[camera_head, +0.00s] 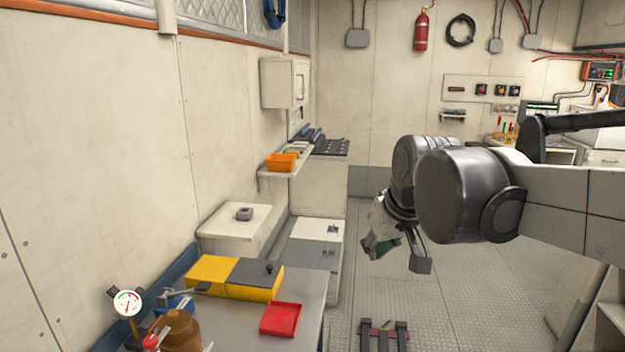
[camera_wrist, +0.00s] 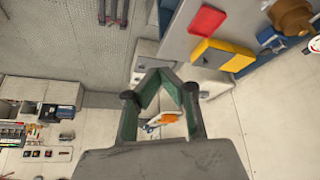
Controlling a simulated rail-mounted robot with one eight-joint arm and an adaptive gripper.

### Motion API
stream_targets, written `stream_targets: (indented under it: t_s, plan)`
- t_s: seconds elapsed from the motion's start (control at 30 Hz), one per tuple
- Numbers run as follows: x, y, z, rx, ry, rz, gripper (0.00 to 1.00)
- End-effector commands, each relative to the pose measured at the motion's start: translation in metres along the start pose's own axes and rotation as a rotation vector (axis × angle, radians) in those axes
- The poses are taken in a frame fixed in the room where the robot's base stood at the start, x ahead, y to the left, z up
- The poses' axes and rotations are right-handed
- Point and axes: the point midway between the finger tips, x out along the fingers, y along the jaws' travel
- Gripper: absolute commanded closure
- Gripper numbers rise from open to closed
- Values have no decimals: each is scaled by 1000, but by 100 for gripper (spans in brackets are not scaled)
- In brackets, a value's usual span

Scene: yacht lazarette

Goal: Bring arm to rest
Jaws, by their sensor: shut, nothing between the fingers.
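My arm reaches in from the right side of the head view and is held in the air over the walkway. My gripper (camera_head: 398,250) hangs at its end, above the floor and to the right of the grey workbench. In the wrist view my gripper (camera_wrist: 158,76) shows its two fingers bent inward with green inner faces, meeting at the tips. It is shut and holds nothing. An orange bin (camera_wrist: 163,118) shows through the gap between the fingers, far behind them. Part of the gripper is hidden by my wrist in the head view.
The workbench (camera_head: 312,290) carries a yellow and grey case (camera_head: 215,270), a red tray (camera_head: 281,318) and a gauge (camera_head: 127,303). White lockers (camera_head: 318,232) line the left wall. A dark rack (camera_head: 383,335) lies on the floor. The metal floor (camera_head: 450,290) is otherwise largely open.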

Motion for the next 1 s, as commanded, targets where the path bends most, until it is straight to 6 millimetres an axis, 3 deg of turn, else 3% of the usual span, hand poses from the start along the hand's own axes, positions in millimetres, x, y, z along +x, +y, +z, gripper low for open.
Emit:
stream_targets:
  t_s: [0.03,0.3,0.6,0.8,1.0]
  plan:
    - [-5,3,18,20,6,11,100]
    - [-21,13,102,131,45,65,100]
    - [-19,17,187,240,88,118,100]
    - [-15,17,212,273,101,135,100]
    - [-15,18,215,278,103,137,100]
